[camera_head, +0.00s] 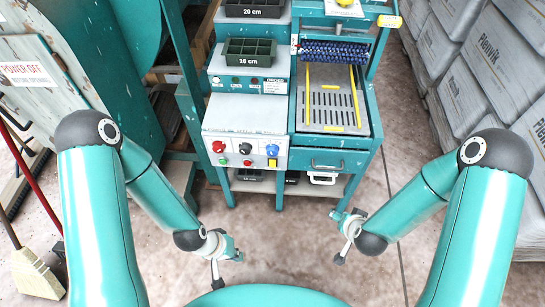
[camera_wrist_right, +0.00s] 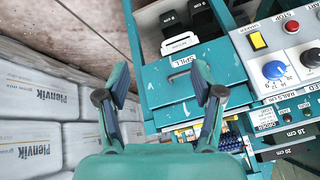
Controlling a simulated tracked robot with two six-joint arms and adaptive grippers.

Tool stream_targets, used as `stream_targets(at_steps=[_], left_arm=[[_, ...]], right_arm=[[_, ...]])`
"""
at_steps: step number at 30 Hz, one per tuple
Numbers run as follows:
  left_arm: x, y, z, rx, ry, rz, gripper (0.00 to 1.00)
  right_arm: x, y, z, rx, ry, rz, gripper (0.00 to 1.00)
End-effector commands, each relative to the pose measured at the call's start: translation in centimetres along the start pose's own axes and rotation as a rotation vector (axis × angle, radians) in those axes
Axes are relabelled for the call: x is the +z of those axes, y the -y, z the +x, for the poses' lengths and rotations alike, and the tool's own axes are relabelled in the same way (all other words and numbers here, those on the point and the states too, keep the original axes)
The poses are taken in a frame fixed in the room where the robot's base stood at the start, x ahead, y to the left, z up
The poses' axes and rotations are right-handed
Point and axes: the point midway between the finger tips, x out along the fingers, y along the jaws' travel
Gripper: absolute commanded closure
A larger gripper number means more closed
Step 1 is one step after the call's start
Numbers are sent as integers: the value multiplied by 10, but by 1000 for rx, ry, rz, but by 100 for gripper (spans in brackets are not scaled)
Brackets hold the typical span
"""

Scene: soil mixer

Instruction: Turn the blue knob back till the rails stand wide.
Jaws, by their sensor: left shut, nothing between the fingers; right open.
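The blue knob (camera_head: 272,150) is on the sloping front panel of the teal machine, right of a black and a red knob. In the right wrist view the blue knob (camera_wrist_right: 273,70) sits on a white dial scale. Two yellow rails (camera_head: 307,92) (camera_head: 355,96) stand apart on the grey slotted bed, below a dark blue roller brush. My left gripper (camera_head: 228,268) is shut and empty, low in front of the machine. My right gripper (camera_head: 339,237) is open and empty, low at the right; its fingers (camera_wrist_right: 160,84) show spread in the wrist view. Neither touches the knob.
Below the bed is a drawer (camera_head: 328,163), marked SPILL in the wrist view. Buttons and a yellow switch (camera_head: 271,163) sit close under the knobs. Stacked grey Plenvik bags (camera_head: 470,90) line the right side. A broom (camera_head: 36,272) stands at left. The floor before the machine is clear.

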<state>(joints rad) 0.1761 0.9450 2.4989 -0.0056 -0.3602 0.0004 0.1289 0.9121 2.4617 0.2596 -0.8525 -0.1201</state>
Motion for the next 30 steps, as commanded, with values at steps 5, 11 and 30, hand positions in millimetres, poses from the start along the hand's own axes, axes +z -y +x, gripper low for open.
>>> stream_targets(at_steps=[5,11,30], left_arm=[[0,21,58,0,2,-1,100],[0,45,124,0,2,-1,100],[-1,118,328,0,2,-1,100]], right_arm=[[-38,7,36,48,-250,-26,33],[-68,35,54,66,-518,-58,33],[2,182,71,-221,-946,-122,33]])
